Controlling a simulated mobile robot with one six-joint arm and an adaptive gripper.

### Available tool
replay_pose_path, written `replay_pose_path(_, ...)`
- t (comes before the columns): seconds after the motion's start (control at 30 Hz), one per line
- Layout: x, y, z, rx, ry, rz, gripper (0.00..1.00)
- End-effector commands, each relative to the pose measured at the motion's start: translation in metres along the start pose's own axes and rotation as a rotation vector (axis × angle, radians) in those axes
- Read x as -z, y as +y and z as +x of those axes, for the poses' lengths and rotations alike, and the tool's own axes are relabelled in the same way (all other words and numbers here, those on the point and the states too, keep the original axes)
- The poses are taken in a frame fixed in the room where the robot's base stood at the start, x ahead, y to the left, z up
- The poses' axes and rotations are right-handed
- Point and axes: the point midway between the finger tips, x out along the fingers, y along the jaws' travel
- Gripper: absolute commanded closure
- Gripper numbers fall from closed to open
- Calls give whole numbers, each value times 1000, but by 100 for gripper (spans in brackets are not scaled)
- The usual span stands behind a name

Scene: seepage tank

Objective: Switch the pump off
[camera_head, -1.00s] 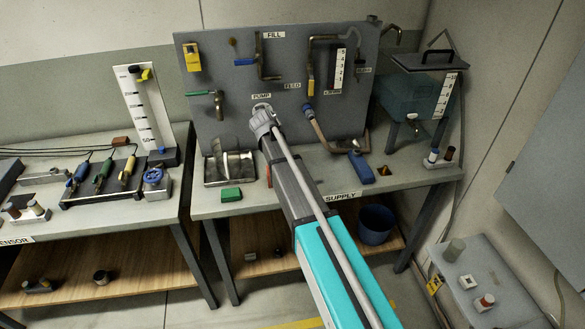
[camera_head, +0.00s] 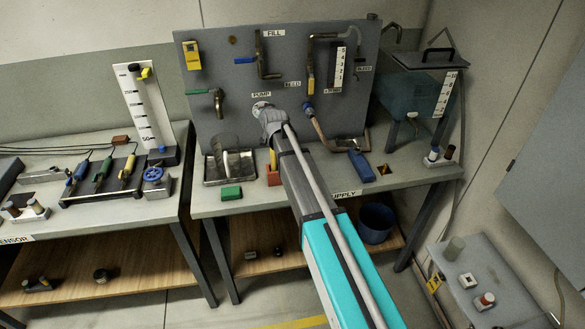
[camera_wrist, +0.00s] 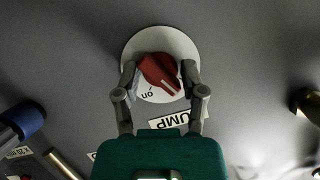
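The pump switch is a red knob (camera_wrist: 160,73) on a round white plate (camera_wrist: 182,48) on the grey panel. In the wrist view a white line on the knob points to the lower right, away from the "on" mark at the plate's lower left. The PUMP label (camera_head: 261,95) is just above the plate (camera_head: 261,106) in the head view. My gripper (camera_wrist: 160,72) is open, with one finger on each side of the knob in the wrist view. In the head view my gripper (camera_head: 268,113) is just in front of the plate and hides the knob.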

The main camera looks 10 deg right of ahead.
Motion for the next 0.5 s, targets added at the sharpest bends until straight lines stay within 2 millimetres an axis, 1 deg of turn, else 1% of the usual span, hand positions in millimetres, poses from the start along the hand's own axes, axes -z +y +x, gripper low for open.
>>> replay_pose_path(0.5, -1, 2, 0, 89, 1, 216, 49)
